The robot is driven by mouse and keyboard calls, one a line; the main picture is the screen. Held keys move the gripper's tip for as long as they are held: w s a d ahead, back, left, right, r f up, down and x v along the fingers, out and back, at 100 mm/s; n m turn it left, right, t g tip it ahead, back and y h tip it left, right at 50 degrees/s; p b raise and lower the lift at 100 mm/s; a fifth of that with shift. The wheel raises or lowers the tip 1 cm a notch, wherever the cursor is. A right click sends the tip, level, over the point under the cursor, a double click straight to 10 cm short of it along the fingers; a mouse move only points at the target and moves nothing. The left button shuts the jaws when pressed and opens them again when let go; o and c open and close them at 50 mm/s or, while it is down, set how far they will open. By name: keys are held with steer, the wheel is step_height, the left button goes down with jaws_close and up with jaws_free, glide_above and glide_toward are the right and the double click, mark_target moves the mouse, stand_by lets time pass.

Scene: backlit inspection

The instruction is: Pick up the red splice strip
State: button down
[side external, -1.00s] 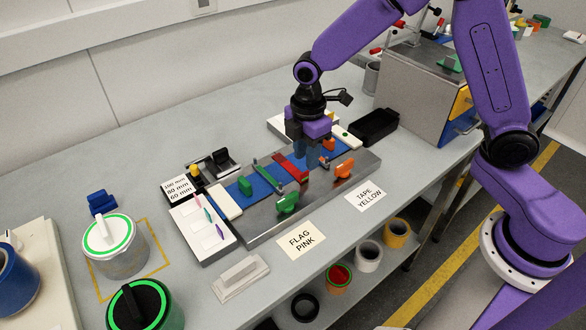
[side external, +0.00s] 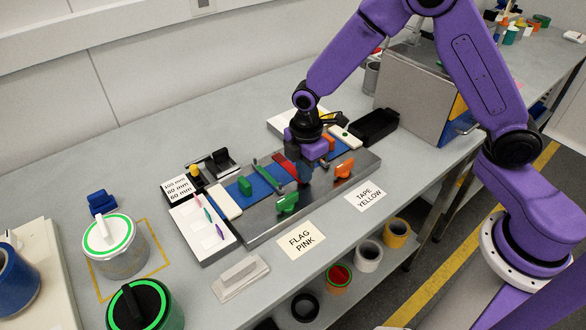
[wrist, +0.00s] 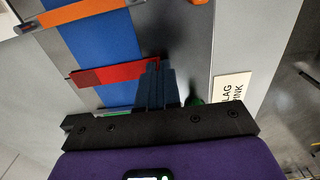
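The red splice strip (side external: 285,164) lies across the blue band (side external: 262,187) on the metal plate; in the wrist view the strip (wrist: 105,76) runs sideways, its right end at my fingers. My gripper (side external: 304,179) is low over the plate at the strip's near end. In the wrist view its dark blue fingers (wrist: 156,72) are close together and look shut on that end, which they partly hide. I see no clear gap between the strip and the plate.
Green pieces (side external: 287,204) and an orange piece (side external: 344,168) are on the plate beside the strip. A white rack with coloured slips (side external: 203,232) stands to the left and a black tray (side external: 374,127) behind right. Label cards (side external: 301,240) lie in front.

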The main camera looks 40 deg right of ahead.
stand_by(0.4)
steer(key=shift+r, duration=0.4)
step_height(320, 180, up, 2)
steer(key=shift+r, duration=0.15)
steer(key=s+d+r, duration=0.2)
steer(key=s+r, duration=0.3)
steer(key=s, duration=0.1)
steer(key=s+d+r, duration=0.2)
steer(key=s+r, duration=0.3)
steer(key=s, duration=0.2)
steer(key=shift+d, duration=0.4)
steer(key=shift+s+r, duration=0.1)
steer(key=shift+r, duration=2.35)
